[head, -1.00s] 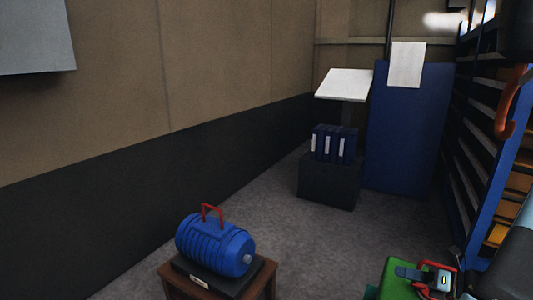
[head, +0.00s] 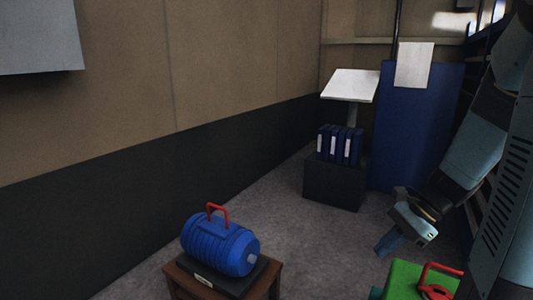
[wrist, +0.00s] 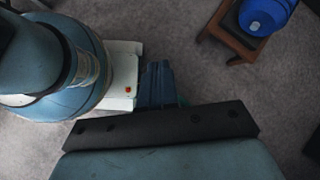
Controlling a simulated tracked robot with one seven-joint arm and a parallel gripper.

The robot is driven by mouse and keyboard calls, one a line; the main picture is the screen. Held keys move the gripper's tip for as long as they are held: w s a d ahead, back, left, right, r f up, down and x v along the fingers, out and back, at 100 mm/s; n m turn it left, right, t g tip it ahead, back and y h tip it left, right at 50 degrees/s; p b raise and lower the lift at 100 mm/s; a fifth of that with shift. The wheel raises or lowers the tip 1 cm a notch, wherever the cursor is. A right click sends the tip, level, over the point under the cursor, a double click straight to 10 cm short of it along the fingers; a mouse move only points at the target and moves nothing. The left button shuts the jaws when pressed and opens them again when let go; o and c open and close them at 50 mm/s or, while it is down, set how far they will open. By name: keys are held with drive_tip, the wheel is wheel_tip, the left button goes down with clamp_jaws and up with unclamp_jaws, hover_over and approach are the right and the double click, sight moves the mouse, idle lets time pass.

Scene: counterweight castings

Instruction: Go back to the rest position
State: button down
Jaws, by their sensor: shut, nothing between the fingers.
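My gripper (head: 388,244) is in the right half of the head view, pointing down and left, above the floor. Its blue fingers are together with nothing between them; they also show in the wrist view (wrist: 157,82). My arm comes down to it from the upper right. It is apart from the green object (head: 408,277) with a red handle (head: 438,280), which sits at the bottom right, partly cut off by the frame edge and my arm.
A blue ribbed casting (head: 218,250) with a red handle lies on a small brown stool (head: 190,285); it shows in the wrist view (wrist: 265,12). A dark box (head: 335,183) with blue binders (head: 340,145) and a blue panel (head: 415,120) stand behind. Grey floor between is clear.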

drive_tip(key=s+a+r+n+t+h, duration=0.2)
drive_tip(key=s+r+n+t+h, duration=0.1)
drive_tip(key=r+n, duration=0.4)
drive_tip(key=s+a+r+n+t+h, duration=0.2)
drive_tip(key=s+r+n+h, duration=0.2)
drive_tip(key=r+n, duration=0.4)
drive_tip(key=shift+s+r+t, duration=0.3)
drive_tip(key=shift+r+t, duration=0.1)
drive_tip(key=shift+r, duration=0.1)
